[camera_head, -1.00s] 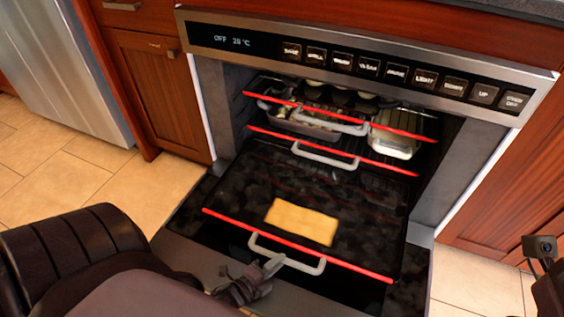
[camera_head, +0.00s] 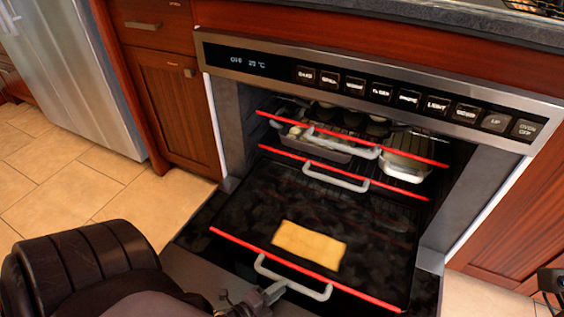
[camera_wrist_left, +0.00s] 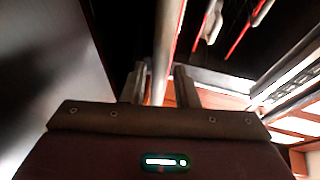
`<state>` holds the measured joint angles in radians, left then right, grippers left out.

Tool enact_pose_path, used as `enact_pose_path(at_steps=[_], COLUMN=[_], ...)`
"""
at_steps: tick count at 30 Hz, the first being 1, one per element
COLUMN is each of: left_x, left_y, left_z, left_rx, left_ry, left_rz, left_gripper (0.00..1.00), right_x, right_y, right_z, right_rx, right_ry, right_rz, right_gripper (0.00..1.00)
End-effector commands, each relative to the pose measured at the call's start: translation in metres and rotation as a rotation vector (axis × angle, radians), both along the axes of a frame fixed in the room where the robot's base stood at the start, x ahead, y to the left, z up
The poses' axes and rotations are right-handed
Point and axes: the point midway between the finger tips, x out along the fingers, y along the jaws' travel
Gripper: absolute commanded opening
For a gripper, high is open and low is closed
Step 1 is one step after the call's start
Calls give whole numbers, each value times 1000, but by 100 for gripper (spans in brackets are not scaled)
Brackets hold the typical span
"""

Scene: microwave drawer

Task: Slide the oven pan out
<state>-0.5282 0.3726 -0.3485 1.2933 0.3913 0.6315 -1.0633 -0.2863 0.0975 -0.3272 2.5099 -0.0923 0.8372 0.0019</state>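The oven pan (camera_head: 370,235) is a dark tray with a red front edge and a pale bar handle (camera_head: 325,293). It stands far out of the oven, over the lowered door. A flat yellow piece (camera_head: 309,245) lies on it. My left gripper (camera_head: 272,291) is at the left part of the handle. The fingertips are partly hidden in the head view.
Two higher racks with red edges sit further in; the middle one has its own handle (camera_head: 336,181). A metal tray (camera_head: 318,145) and a pale container (camera_head: 404,158) stand inside. The control panel (camera_head: 380,88) is above. Tiled floor (camera_head: 85,195) is clear at left.

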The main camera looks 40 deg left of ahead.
Motion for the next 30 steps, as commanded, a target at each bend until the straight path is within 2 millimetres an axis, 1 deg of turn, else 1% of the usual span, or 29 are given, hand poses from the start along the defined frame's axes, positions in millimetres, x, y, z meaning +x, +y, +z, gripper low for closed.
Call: enact_pose_path(at_steps=[1, 6, 9, 12, 16, 30], left_x=[-11, -39, -51, -57, -60, -59], left_y=[2, 6, 8, 8, 9, 9], left_z=[4, 10, 11, 12, 12, 11], left_rx=[1, 2, 1, 0, 0, 0], left_ry=[4, 3, 2, 0, 0, -1], left_rz=[0, 1, 1, 0, 0, 0], left_gripper=[27, 27, 27, 27, 27, 27], right_x=[0, 1, 1, 1, 1, 1], right_y=[0, 0, -1, -1, -1, 0], right_z=[5, 7, 7, 6, 6, 6], right_rx=[0, 2, 3, 3, 3, -1], right_ry=[2, 24, 31, 33, 33, 37], right_rz=[0, 1, 1, 2, 2, 3], right_gripper=[36, 36, 36, 36, 36, 36])
